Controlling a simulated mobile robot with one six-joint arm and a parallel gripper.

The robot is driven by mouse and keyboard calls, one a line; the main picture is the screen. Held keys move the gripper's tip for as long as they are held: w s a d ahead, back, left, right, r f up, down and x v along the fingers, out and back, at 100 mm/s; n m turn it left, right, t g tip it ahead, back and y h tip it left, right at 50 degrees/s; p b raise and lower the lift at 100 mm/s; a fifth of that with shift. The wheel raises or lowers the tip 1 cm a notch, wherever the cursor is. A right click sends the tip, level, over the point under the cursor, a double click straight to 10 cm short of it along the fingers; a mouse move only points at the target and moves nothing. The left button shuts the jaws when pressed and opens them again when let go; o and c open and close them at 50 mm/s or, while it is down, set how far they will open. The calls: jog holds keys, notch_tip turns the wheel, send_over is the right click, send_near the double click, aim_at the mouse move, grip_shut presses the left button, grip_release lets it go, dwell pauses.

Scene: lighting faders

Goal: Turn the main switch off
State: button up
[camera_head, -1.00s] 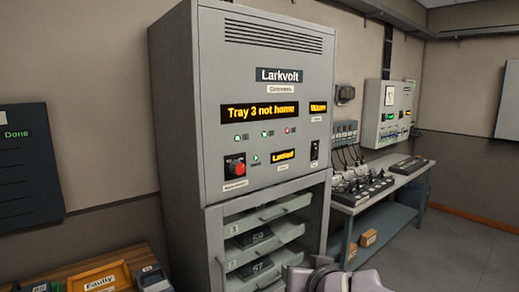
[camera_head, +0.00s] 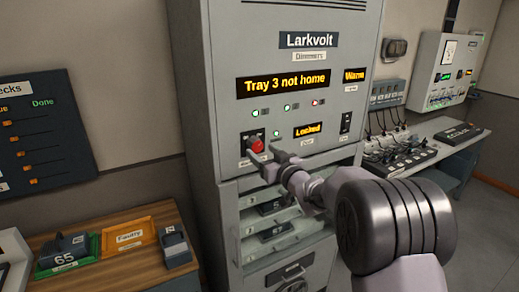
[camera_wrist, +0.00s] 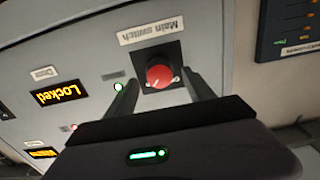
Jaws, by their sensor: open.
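The main switch is a round red knob (camera_head: 256,146) on a black plate, at the lower left of the grey Larkvolt dimmer cabinet's front. In the wrist view, which is turned over, the knob (camera_wrist: 160,75) faces me, with the "Main switch" label (camera_wrist: 151,28) above it. My gripper (camera_head: 266,162) is at the cabinet front by the knob. It is open, with one finger on each side of the knob in the wrist view. I cannot tell whether either finger touches it. My gripper partly covers the label below the switch in the head view.
Orange displays read "Tray 3 not home" (camera_head: 283,85), "Warm" (camera_head: 354,75) and "Locked" (camera_head: 307,130). A black rocker switch (camera_head: 346,123) is to the right. Trays (camera_head: 270,228) sit below. A wooden bench (camera_head: 163,217) stands left.

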aim_at(255, 145)
jog(key=shift+x, duration=1.45)
jog(key=shift+d, duration=0.1)
jog(key=shift+c, duration=0.2)
grip_shut()
